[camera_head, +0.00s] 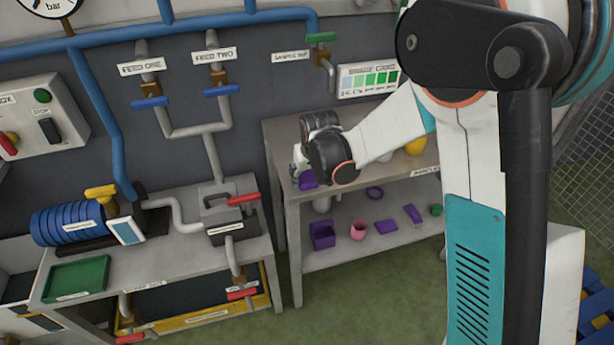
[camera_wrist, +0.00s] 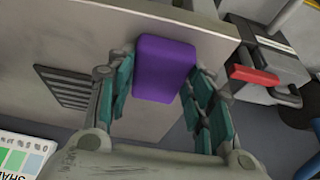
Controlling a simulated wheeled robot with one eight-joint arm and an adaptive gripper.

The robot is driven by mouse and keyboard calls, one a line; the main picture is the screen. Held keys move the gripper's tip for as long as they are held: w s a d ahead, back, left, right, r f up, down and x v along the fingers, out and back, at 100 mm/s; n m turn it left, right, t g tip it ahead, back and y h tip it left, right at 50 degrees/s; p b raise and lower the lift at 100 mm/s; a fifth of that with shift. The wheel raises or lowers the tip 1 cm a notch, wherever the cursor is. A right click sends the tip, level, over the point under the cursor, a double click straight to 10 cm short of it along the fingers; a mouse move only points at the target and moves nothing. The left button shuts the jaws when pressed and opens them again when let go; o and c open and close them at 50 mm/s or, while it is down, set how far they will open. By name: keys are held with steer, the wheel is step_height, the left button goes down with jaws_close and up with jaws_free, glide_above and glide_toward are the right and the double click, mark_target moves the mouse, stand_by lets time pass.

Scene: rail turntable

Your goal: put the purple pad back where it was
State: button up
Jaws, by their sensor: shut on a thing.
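The purple pad (camera_wrist: 165,68) is a rounded block between the teal-padded fingers of my gripper (camera_wrist: 163,88) in the wrist view. My gripper is shut on it. In the head view, my gripper (camera_head: 301,170) is over the left end of the grey two-level table (camera_head: 281,180), and part of the purple pad (camera_head: 308,180) shows below it.
A slotted grille (camera_wrist: 66,88) is in the tabletop. A bench with a red-handled valve (camera_head: 243,199) stands left, across a floor gap.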

steer(key=o, duration=0.9)
steer(key=shift+o, duration=0.2)
steer(key=p+v, duration=0.3)
steer(key=v, duration=0.9)
steer(key=shift+p, duration=0.3)
